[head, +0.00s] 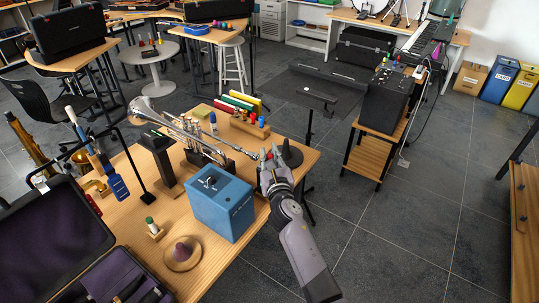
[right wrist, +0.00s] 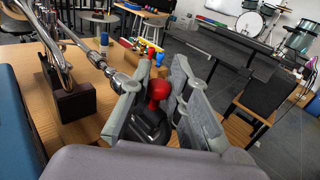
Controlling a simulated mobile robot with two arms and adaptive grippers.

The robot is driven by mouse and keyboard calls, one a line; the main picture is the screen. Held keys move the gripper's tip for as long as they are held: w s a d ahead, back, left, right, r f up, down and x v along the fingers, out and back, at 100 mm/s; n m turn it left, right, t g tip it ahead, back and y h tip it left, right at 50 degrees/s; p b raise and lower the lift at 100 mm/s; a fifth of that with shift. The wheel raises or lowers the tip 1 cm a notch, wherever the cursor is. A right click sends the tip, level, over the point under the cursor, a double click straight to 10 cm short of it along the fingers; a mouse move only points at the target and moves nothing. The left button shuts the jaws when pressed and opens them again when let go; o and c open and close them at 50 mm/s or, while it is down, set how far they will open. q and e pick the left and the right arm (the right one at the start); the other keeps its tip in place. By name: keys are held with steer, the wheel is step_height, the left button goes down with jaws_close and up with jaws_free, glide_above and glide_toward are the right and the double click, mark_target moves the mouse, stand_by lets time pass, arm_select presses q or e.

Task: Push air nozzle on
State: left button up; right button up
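A red ball-topped knob (right wrist: 158,90) on a dark base (right wrist: 150,127) sits between the fingers of my right gripper (right wrist: 160,105) in the right wrist view. The fingers are apart, one on each side of it; I cannot tell whether they touch it. No part is plainly marked as an air nozzle; this red knob may be its control. In the head view my right gripper (head: 268,160) is at the table's right end, beside a black cone (head: 289,153) and just right of the silver trumpet's (head: 205,138) thin end. My left gripper is not in view.
A blue box (head: 222,207) stands on the wooden table (head: 200,262) left of my right arm. Colored bars (head: 236,101) and small bottles stand behind the trumpet. A dark open case (head: 55,240) fills the front left.

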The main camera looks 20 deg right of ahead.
mark_target(260, 164)
jaws_close()
stand_by(0.3)
steer(key=w+a+b, duration=0.1)
steer(key=w+a, duration=0.1)
steer(key=shift+w+f+b, duration=0.1)
steer(key=shift+w+b, duration=0.2)
steer(key=shift+b, duration=0.1)
steer(key=shift+s, duration=0.1)
steer(key=o, duration=0.5)
jaws_free()
steer(key=shift+w+a, duration=0.15)
steer(key=shift+w, duration=0.05)
steer(key=shift+s, duration=0.1)
